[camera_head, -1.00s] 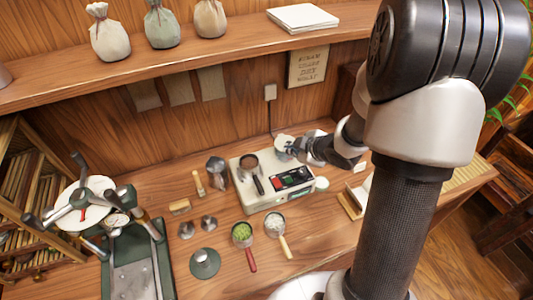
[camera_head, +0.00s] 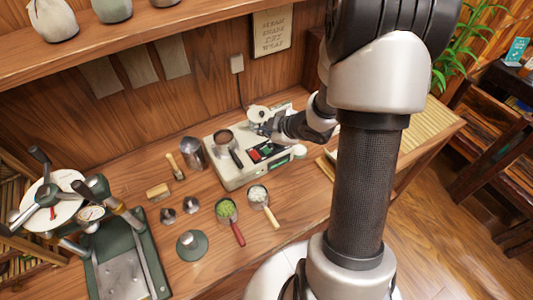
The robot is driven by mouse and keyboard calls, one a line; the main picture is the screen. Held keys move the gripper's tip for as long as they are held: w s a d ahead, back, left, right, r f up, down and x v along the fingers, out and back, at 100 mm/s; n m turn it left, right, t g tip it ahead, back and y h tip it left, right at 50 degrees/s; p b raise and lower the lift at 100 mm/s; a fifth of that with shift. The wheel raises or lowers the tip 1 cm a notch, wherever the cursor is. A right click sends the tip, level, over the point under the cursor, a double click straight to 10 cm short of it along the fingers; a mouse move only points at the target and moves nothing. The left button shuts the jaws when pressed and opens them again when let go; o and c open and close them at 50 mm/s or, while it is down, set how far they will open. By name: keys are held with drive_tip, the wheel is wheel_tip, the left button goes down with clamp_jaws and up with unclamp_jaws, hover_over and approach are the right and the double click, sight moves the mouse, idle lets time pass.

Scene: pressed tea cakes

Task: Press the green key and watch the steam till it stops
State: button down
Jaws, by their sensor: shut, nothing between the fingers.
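The cream steaming machine (camera_head: 230,178) stands on the wooden counter against the back wall. My gripper (camera_head: 262,130) is shut and empty, just behind and above the panel. I cannot tell whether it touches anything. No steam is visible.
A shelf (camera_head: 130,50) runs above.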

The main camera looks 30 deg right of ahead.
sight(265, 152)
wheel_tip(265, 152, down, 6)
drive_tip(key=b, duration=0.4)
drive_tip(key=shift+r, duration=0.15)
drive_tip(key=shift+b, duration=0.3)
idle(0.8)
drive_tip(key=shift+f, duration=0.4)
drive_tip(key=shift+f+b, duration=0.5)
drive_tip(key=shift+b, duration=0.15)
drive_tip(key=shift+r, duration=0.1)
idle(0.5)
drive_tip(key=shift+r+p, duration=0.8)
drive_tip(key=shift+p, duration=0.1)
wheel_tip(265, 152, up, 5)
drive_tip(key=p, duration=0.4)
drive_tip(key=shift+p, duration=0.4)
